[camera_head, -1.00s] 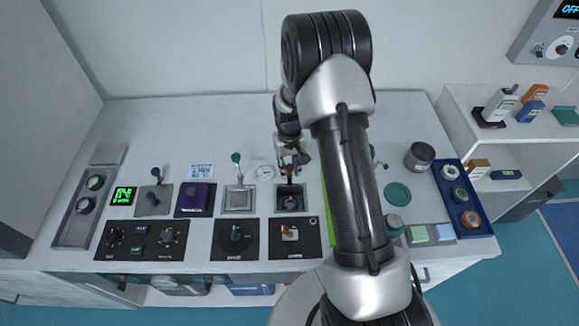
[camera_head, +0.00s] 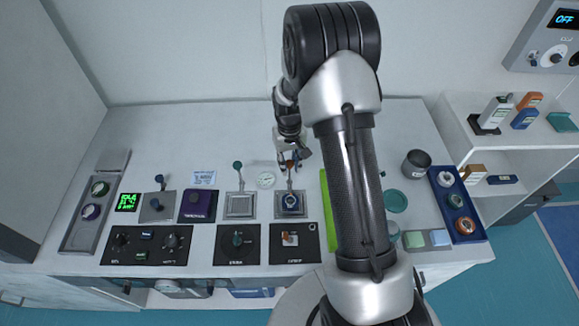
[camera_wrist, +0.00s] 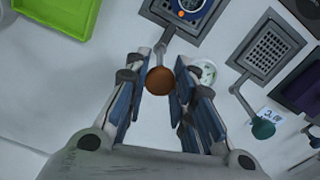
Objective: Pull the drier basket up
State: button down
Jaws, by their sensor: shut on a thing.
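The drier basket (camera_head: 291,212) is a dark square tray with a round blue-and-white, watch-like piece (camera_head: 291,201) in it. It shows at the top of the wrist view (camera_wrist: 170,22). A thin grey handle runs from it to a brown-orange ball knob (camera_wrist: 160,80). My gripper (camera_head: 291,163) is behind the basket, its fingers on both sides of the knob and shut on it. The exact finger contact is partly hidden in the head view.
A square mesh basket (camera_head: 239,206) with a green knob (camera_head: 238,165) stands left of the drier basket. A lime-green tray (camera_wrist: 45,28) lies on its other side. Control panels (camera_head: 293,241) line the front edge. The table behind is mostly clear.

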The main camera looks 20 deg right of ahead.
jog(key=shift+w+r, duration=0.2)
jog(key=c, duration=1.8)
grip_release()
jog(key=shift+r, duration=0.1)
jog(key=shift+o, duration=1.4)
jog(key=shift+s, duration=0.2)
jog(key=shift+o, duration=0.9)
notch_tip(320, 180, up, 12)
